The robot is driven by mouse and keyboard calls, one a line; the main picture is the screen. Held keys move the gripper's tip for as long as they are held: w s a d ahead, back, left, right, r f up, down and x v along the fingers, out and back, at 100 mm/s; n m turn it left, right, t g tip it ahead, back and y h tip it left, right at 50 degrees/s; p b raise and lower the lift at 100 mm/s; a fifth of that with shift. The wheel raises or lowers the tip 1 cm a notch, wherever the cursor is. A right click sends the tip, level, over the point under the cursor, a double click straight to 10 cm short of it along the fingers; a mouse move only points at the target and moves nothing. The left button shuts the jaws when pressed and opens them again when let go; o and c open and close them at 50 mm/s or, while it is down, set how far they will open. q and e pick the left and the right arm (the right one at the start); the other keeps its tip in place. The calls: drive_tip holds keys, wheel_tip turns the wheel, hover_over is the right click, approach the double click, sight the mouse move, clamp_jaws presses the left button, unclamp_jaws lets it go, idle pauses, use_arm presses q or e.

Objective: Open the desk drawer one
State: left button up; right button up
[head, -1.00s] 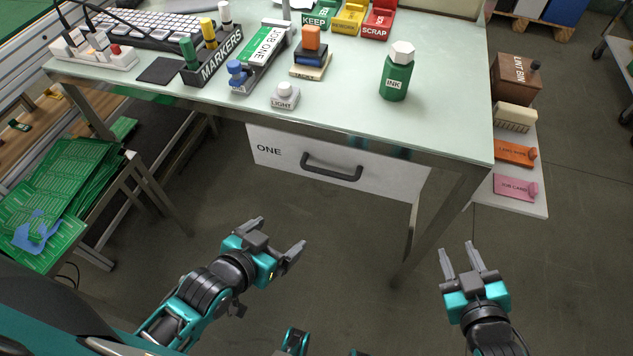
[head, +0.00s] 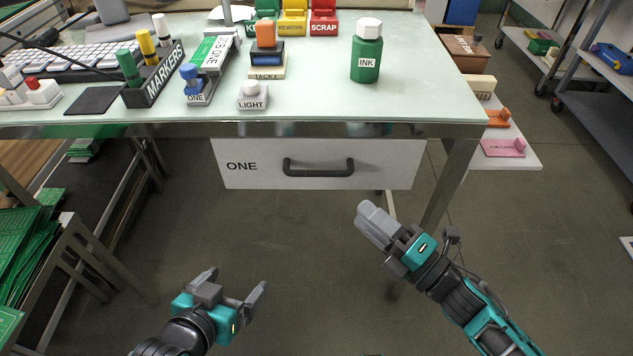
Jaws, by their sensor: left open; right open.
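The desk drawer one (head: 385,172) is a white front labelled "ONE" under the desk top. It sits beneath the desk's front edge and appears closed. Its dark bar handle (head: 318,170) is in the middle of the front. My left gripper (head: 238,285) is open and empty, low and left of the handle, apart from the drawer. My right gripper (head: 374,222) is open and empty, below and right of the handle, pointing up and left toward the drawer. It touches nothing; its fingers overlap in this view, so the gap is hard to see.
The pale desk top (head: 310,108) holds an ink bottle (head: 366,55), a light button (head: 252,95) and a marker holder (head: 155,75). A desk leg (head: 452,180) stands right of the drawer. Green boards (head: 25,250) lie on a rack at left. The floor below the drawer is clear.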

sight(320, 176)
drive_tip(key=b+x, duration=0.1)
drive_tip(key=x, duration=1)
drive_tip(key=shift+w+a, duration=0.25)
drive_tip(key=shift+w, duration=0.05)
clamp_jaws()
